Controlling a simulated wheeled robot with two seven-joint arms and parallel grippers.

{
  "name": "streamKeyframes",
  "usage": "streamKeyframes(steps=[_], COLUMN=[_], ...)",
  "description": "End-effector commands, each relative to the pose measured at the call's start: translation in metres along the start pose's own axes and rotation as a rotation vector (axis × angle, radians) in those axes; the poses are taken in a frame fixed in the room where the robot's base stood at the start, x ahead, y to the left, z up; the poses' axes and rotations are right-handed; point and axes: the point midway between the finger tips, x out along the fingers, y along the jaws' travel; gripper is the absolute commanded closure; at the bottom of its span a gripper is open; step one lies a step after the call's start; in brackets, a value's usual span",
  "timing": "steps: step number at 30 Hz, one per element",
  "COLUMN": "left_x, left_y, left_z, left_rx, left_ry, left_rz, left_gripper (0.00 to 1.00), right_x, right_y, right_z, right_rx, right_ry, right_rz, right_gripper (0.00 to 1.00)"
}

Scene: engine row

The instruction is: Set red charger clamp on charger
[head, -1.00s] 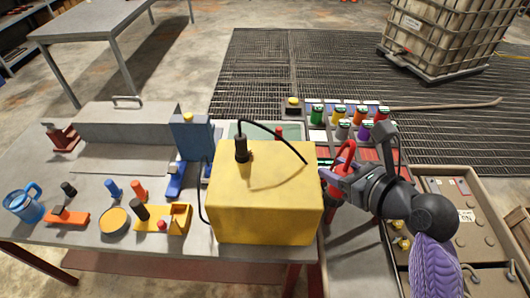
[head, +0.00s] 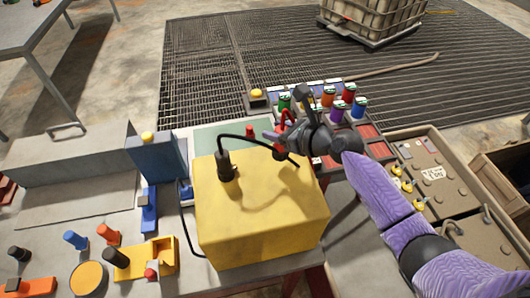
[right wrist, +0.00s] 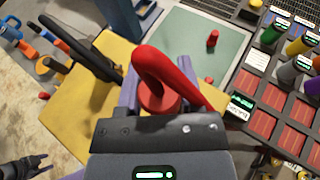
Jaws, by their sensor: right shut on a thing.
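A large yellow box (head: 262,215), likely the charger, stands at the table's front edge. A black plug-like piece (head: 226,165) with a black cable is on its top. My right gripper (head: 284,137) is shut on the red clamp (head: 286,121), above the box's far right edge. In the right wrist view the red clamp (right wrist: 176,62) shows as a curved red loop with a round red part between the fingers (right wrist: 157,98). A dark shape (right wrist: 22,166) at that view's lower left may be my left gripper. The head view does not show my left gripper.
A blue block (head: 158,160) stands left of the box. A green mat (head: 215,138) lies behind it. Several colored cylinders (head: 348,94) stand in a rack at the back right. A tan case (head: 412,160) is at right. Orange, blue and black tools (head: 115,257) fill the left front.

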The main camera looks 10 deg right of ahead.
Motion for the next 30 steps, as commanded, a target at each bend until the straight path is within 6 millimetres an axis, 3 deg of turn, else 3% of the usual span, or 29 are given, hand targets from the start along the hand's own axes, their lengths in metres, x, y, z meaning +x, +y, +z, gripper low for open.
streamKeyframes(steps=[3, 6, 17, 18, 22, 23, 30], left_x=[0.018, 0.023, 0.023, 0.023, 0.022, 0.022, 0.022], left_y=[0.005, 0.005, 0.004, 0.003, 0.003, 0.003, 0.002], left_z=[0.003, 0.003, 0.003, 0.002, 0.002, 0.002, 0.002], left_rx=[-0.002, -0.002, 0.000, 0.000, 0.000, 0.000, 0.000], left_ry=[-0.003, -0.004, -0.002, -0.002, -0.002, -0.001, -0.001], left_rz=[0.008, 0.008, 0.006, 0.005, 0.004, 0.004, 0.003], left_gripper=[0.41, 0.41, 0.41, 0.41, 0.41, 0.41, 0.41], right_x=[0.012, 0.016, 0.017, 0.017, 0.017, 0.017, 0.017], right_y=[0.000, 0.000, 0.000, 0.001, 0.001, 0.001, 0.001], right_z=[-0.028, -0.038, -0.040, -0.041, -0.040, -0.040, -0.040], right_rx=[0.002, 0.001, 0.000, -0.001, -0.001, 0.000, 0.000], right_ry=[0.000, -0.001, -0.003, -0.001, -0.001, -0.001, -0.001], right_rz=[0.000, 0.000, 0.000, 0.000, 0.001, 0.001, 0.001], right_gripper=[1.00, 1.00, 1.00, 0.48, 0.21, 0.18, 0.18])
